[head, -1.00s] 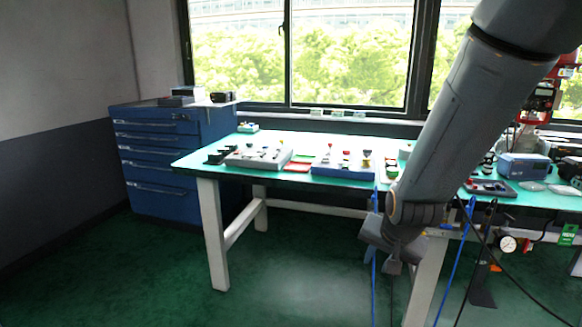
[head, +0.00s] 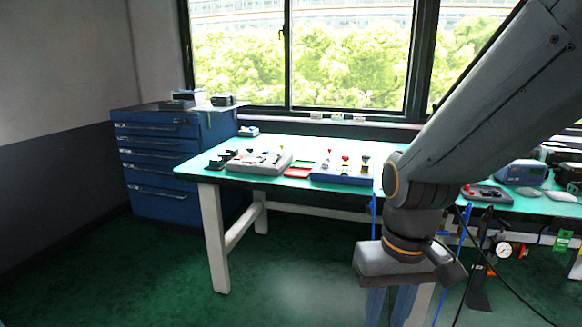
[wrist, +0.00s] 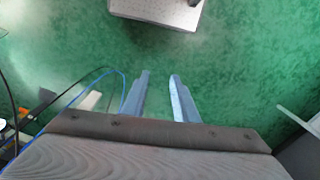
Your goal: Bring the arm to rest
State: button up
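My gripper (head: 388,305) hangs low in front of the workbench in the head view, pointing down toward the green floor. Its two fingers also show in the wrist view (wrist: 159,98), with a clear gap between them and only floor behind. The gripper is open and empty. My arm comes in from the upper right and hides part of the bench and what stands on it.
The green-topped workbench (head: 285,145) carries a grey tray of parts (head: 258,163), a blue-grey block with knobs (head: 342,174) and several devices at right. Blue and black hoses (head: 466,240) hang near my gripper. A blue drawer cabinet (head: 160,160) stands left; the left floor is clear.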

jog(key=d+r+p, duration=0.3)
jog(key=r+p, duration=0.2)
jog(key=p, duration=0.4)
jog(key=shift+s+d+m, duration=0.35)
jog(key=shift+s+m, duration=0.05)
jog(key=shift+f, duration=0.1)
